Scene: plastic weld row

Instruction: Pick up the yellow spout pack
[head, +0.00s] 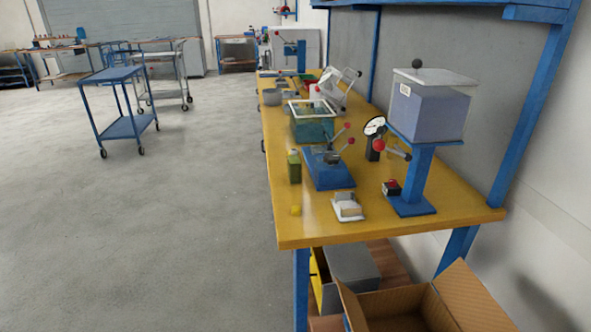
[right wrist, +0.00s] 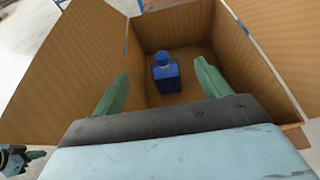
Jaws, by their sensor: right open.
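A blue bottle (right wrist: 166,76) with a blue cap stands inside that box, between the fingers in the picture and not held. Part of my left gripper (right wrist: 36,155) shows at the lower left of the right wrist view; its jaws are unclear.
The yellow table (head: 310,232) holds an olive bottle (head: 294,168), a blue lever press (head: 328,172), a white holder (head: 347,207), a teal bin (head: 312,128) and a clear hopper on a blue stand (head: 414,180). The open cardboard box (head: 395,305) is below the table's front edge.

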